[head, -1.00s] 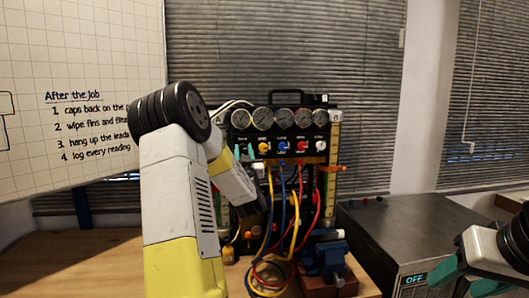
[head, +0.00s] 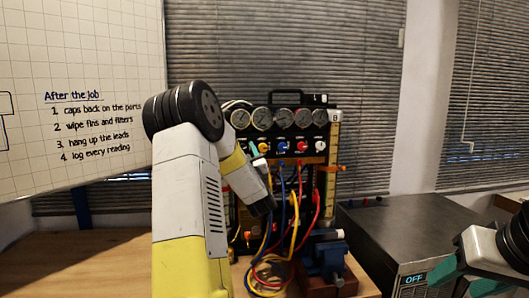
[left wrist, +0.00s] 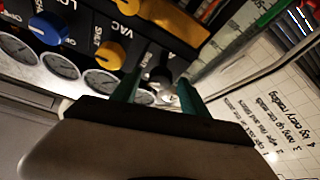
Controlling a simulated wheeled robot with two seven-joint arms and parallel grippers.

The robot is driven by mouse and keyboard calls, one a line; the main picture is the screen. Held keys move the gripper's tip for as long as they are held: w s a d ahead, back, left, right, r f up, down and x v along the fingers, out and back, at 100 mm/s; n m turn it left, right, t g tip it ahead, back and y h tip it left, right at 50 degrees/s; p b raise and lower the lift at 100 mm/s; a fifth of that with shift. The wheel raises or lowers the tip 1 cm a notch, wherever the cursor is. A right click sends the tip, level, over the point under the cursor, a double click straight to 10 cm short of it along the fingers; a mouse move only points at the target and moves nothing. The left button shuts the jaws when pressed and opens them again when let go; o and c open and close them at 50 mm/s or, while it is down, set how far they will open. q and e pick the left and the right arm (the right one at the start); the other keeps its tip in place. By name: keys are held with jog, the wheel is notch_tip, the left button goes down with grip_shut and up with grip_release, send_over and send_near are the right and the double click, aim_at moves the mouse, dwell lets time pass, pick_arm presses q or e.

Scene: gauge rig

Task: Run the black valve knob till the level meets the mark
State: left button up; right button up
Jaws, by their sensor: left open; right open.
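The gauge panel (head: 310,130) stands on the bench in the head view. In the left wrist view the black valve knob (left wrist: 161,76) shows between the teal fingers of my left gripper (left wrist: 160,95). The gripper is open, and I cannot tell whether a finger touches the knob. In the head view the left gripper (head: 253,150) is at the panel's left side, and the black knob is hidden. A pale graduated scale (left wrist: 228,52) runs beside the knob in the wrist view; its level is not clear. My right gripper (head: 465,280) is open and empty at the lower right.
A yellow knob (left wrist: 110,53) and a blue knob (left wrist: 51,28) sit close to the left gripper. Round gauges (head: 283,118) line the panel's top. Coloured hoses (head: 285,225) hang in front. An orange marker (head: 333,168) is on the right column. A grey box (head: 410,235) stands right.

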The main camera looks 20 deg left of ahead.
pick_arm(q)
jog(key=v, duration=0.8)
jog(key=shift+w, duration=0.1)
dwell(1.6)
